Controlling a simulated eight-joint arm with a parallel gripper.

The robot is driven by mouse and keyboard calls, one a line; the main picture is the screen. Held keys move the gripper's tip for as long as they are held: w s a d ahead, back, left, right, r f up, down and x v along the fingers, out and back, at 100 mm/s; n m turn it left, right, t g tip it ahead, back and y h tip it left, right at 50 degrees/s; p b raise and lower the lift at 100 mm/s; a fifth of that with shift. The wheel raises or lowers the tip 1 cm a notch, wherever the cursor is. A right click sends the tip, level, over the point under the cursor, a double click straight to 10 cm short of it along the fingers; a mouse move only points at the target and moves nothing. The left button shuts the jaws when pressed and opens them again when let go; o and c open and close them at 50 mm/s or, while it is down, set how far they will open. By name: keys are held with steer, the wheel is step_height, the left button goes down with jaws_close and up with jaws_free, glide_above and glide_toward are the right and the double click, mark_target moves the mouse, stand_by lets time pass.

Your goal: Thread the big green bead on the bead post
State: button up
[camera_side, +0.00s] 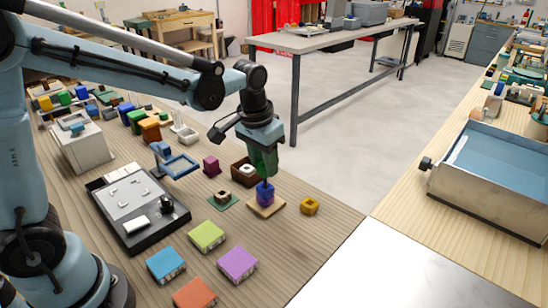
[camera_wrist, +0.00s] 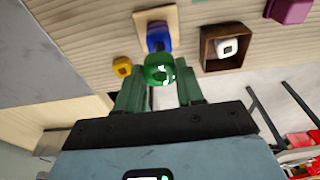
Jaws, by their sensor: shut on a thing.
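The big green bead (camera_wrist: 159,70) is held between the green fingers of my gripper (camera_wrist: 160,80) in the wrist view. In the side view my gripper (camera_side: 265,165) points down over the bead post, and the green bead blends with the green fingers. A blue bead (camera_side: 265,195) sits low on the post, above its square wooden base (camera_side: 277,208). The wrist view also shows the blue bead (camera_wrist: 157,35) just beyond the green one, with the base (camera_wrist: 168,14) behind it. The post's top is mostly hidden; I cannot tell whether it is inside the green bead.
A yellow bead (camera_side: 309,206) lies right of the base. A brown box (camera_side: 239,174) with a white bead (camera_side: 247,169) stands behind left. A purple block (camera_side: 211,166) is farther left. A small green mat (camera_side: 222,207) with a bead lies left of the base. Colored blocks lie in front.

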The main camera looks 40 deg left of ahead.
steer(key=shift+f, duration=1.8)
steer(key=o, duration=1.1)
steer(key=shift+r, duration=0.15)
step_height(320, 180, up, 11)
steer(key=s, duration=0.2)
steer(key=t, duration=0.2)
glide_toward(264, 173)
steer(key=s+a, duration=0.2)
steer(key=a, duration=0.1)
steer(key=s+a+f+t, duration=0.1)
steer(key=s+f+t, duration=0.2)
steer(key=s+f, duration=0.1)
steer(key=shift+s+a+f, duration=0.25)
steer(key=shift+s, duration=0.25)
